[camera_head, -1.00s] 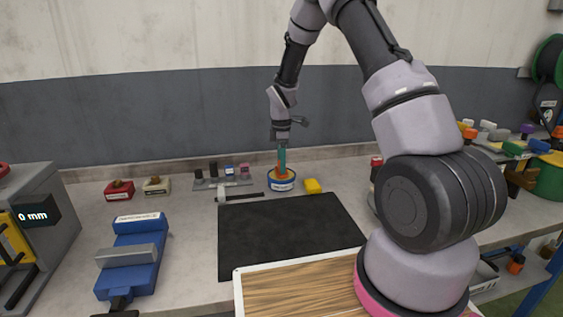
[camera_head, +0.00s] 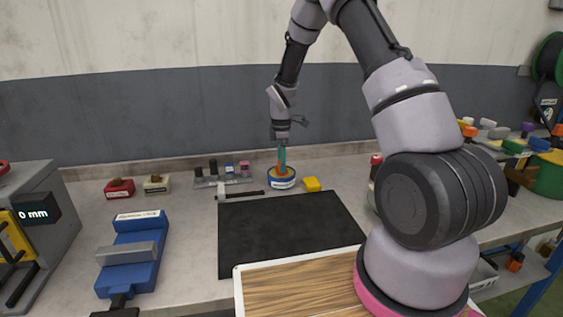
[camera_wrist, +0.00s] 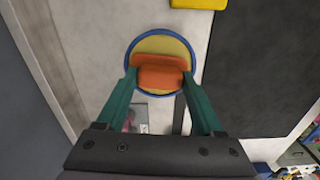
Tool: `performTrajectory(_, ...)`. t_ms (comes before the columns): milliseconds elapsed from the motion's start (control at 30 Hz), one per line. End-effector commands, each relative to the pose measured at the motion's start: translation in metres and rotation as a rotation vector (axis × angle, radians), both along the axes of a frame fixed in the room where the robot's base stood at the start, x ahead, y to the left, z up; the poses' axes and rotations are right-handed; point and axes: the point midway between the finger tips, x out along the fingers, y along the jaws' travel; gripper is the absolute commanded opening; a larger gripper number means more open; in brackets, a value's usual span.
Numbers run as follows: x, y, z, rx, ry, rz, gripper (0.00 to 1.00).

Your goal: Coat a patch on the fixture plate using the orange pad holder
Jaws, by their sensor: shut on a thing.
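My gripper (camera_head: 282,162) has green fingers and points down at the back of the bench. It is shut on the orange pad holder (camera_wrist: 160,72), as the wrist view shows. The holder is over a round blue-rimmed dish (camera_head: 282,184) with a yellowish inside, which also shows in the wrist view (camera_wrist: 134,50). The holder's underside is hidden, so I cannot tell whether it touches the inside of the dish. I cannot tell for sure which thing is the fixture plate; a large black flat surface (camera_head: 285,235) lies in front of the dish.
A yellow block (camera_head: 312,184) stands just right of the dish, and a hammer-like tool (camera_head: 240,194) lies left of it. A blue vise-like fixture (camera_head: 130,275) is at the front left. A wooden board (camera_head: 290,290) is at the front. The black surface is clear.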

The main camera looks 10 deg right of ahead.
Motion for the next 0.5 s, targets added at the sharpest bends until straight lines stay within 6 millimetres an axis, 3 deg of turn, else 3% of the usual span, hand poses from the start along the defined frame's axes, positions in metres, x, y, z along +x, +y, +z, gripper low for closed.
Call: performTrajectory(500, -0.0003, -0.0001, 0.0041, 0.000, 0.001, 0.001, 0.25)
